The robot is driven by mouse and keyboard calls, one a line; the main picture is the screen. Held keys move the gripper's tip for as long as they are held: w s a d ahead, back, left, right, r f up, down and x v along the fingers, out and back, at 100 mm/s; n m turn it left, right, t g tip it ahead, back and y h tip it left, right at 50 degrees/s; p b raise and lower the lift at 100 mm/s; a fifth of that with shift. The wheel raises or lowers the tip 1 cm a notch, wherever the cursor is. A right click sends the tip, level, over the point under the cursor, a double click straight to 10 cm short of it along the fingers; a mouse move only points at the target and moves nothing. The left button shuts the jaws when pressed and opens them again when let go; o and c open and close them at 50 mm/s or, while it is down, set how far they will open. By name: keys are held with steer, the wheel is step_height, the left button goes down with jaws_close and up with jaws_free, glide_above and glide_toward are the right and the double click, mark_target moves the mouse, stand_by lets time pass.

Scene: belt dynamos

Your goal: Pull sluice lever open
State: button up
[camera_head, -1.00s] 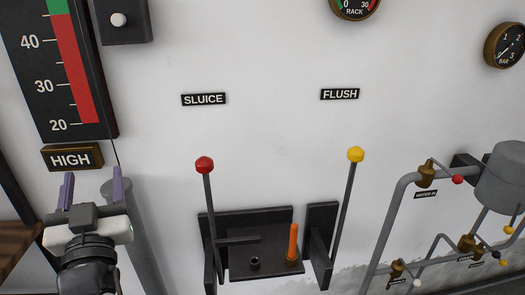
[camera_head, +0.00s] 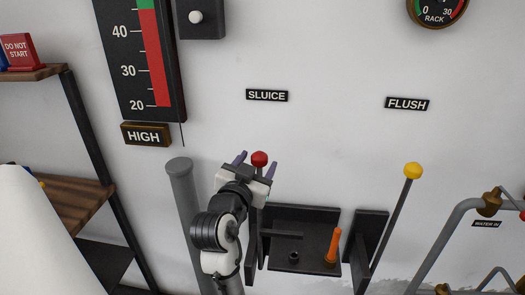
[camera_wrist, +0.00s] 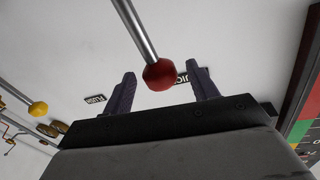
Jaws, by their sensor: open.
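The sluice lever is a grey rod with a red ball knob (camera_head: 259,159), under the SLUICE label (camera_head: 267,95). My gripper (camera_head: 256,162) is open at the knob, with its two purple fingers apart. In the head view the knob shows between the fingers. In the wrist view the red knob (camera_wrist: 160,75) also lies between the two fingers, with a gap on each side, and its rod runs up out of frame. My arm hides part of the lever rod in the head view.
The yellow-knobbed flush lever (camera_head: 413,171) stands to the right. A dark tray (camera_head: 320,225) holding an orange handle (camera_head: 333,246) lies between the levers. A grey post (camera_head: 183,190) stands to the left, near wooden shelves (camera_head: 80,200). Pipes (camera_head: 445,230) run at the far right.

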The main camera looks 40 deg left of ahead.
steer(key=shift+p+x, duration=0.35)
steer(key=shift+x, duration=1.7)
steer(key=shift+c, duration=0.5)
jaws_close()
